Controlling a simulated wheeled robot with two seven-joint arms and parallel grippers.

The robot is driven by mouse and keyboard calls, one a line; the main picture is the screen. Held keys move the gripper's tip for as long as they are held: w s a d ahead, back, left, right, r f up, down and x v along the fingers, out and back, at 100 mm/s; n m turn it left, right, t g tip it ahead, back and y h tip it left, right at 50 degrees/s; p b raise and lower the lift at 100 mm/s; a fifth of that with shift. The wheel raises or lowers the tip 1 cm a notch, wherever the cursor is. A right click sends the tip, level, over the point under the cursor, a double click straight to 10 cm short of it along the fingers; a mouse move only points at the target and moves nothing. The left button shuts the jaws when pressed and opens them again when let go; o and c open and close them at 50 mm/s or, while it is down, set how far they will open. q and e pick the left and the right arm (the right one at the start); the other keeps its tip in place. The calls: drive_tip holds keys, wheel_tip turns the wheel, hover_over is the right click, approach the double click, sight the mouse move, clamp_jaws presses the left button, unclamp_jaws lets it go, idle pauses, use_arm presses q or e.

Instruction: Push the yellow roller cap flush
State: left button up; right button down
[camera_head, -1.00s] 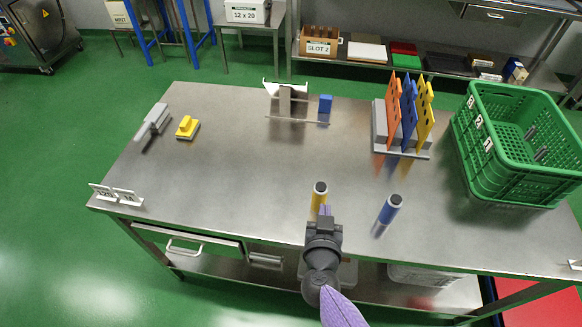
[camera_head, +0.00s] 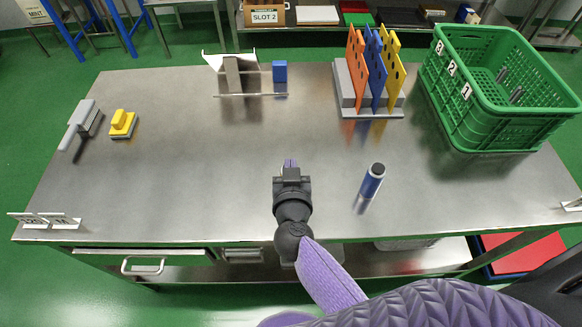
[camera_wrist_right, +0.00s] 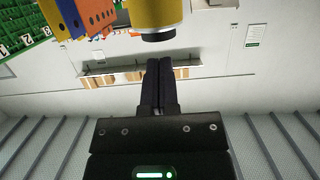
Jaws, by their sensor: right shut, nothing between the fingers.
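The yellow roller (camera_wrist_right: 155,12) shows large at the top of the right wrist view, with a silver band and a dark end facing the fingers. Its other end is cut off by the picture edge. In the head view my right gripper and wrist hide it. My right gripper (camera_head: 290,164) is over the front middle of the table. Its fingers (camera_wrist_right: 160,82) are shut and empty, with the tips just short of the roller's dark end in the picture; I cannot tell whether they touch. My left gripper is not in view.
A rack with orange, blue and yellow plates (camera_head: 374,70) and a green crate (camera_head: 480,118) are further right. A yellow-handled block (camera_head: 122,122) and grey tool (camera_head: 82,120) lie left.

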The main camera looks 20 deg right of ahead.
drive_tip(key=shift+w+f+b, duration=0.15)
drive_tip(key=shift+f+b, duration=0.2)
drive_tip(key=shift+f, duration=0.3)
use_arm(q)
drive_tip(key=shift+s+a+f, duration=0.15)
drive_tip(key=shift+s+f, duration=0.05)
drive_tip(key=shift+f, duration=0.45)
use_arm(e)
drive_tip(key=shift+r, duration=0.15)
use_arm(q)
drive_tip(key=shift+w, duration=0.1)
